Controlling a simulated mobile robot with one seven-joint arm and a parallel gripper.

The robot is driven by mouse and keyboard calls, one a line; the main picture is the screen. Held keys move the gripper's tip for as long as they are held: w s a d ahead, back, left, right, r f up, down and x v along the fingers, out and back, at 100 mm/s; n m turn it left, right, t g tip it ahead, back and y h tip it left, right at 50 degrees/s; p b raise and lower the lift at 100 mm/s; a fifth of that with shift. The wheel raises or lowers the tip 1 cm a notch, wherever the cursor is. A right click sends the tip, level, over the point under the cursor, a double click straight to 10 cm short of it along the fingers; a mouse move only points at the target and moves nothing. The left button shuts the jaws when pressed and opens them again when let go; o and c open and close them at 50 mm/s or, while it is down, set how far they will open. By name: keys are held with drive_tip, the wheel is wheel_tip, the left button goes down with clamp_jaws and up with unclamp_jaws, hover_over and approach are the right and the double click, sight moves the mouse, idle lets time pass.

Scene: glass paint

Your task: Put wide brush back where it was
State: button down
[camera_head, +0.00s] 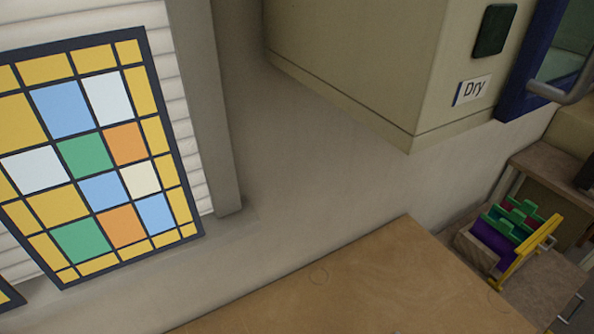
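I cannot make out the wide brush in the head view. A small rack (475,250) at the lower right holds colored pieces: green, red and purple ones, with a yellow bar-like piece along its right side. I cannot tell whether any of these is a brush. My gripper is not in view.
A wooden tabletop (370,285) at the bottom looks bare, with faint ring marks. A colored glass-style panel (85,160) stands at the left. A beige cabinet labelled "Dry" (472,90) is at the top right. A bench (550,180) stands at the right.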

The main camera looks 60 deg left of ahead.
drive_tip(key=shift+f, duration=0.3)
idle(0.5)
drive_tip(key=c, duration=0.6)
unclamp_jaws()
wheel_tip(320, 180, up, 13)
drive_tip(key=b, duration=0.1)
